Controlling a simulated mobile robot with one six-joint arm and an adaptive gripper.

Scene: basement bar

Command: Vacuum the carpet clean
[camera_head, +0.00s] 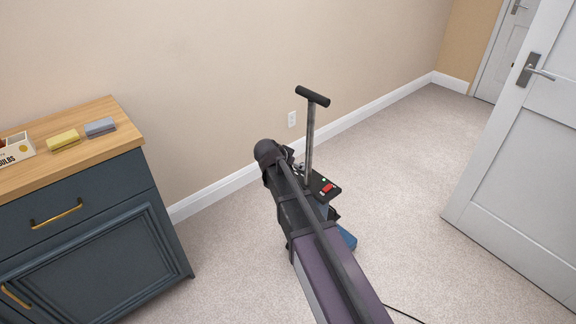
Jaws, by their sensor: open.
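The upright vacuum (309,140) stands on the carpet near the wall, with a black T-shaped handle on a grey pole. Its dark body has a red switch (328,188) and a small green light on top, and a blue part shows low down at the right of my arm. My arm covers much of the vacuum's body. My gripper (298,168) is open beside the lower pole, mostly hidden by my arm's end; I cannot tell whether it touches the vacuum. The carpet (405,185) is pale beige with a speckled look.
A dark blue cabinet (90,250) with a wooden top stands at the left, holding a yellow sponge (63,140), a grey block (100,127) and a box (15,150). A white door (515,150) stands at the right. A black cord (402,313) lies at the bottom. A wall outlet (292,119) is behind.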

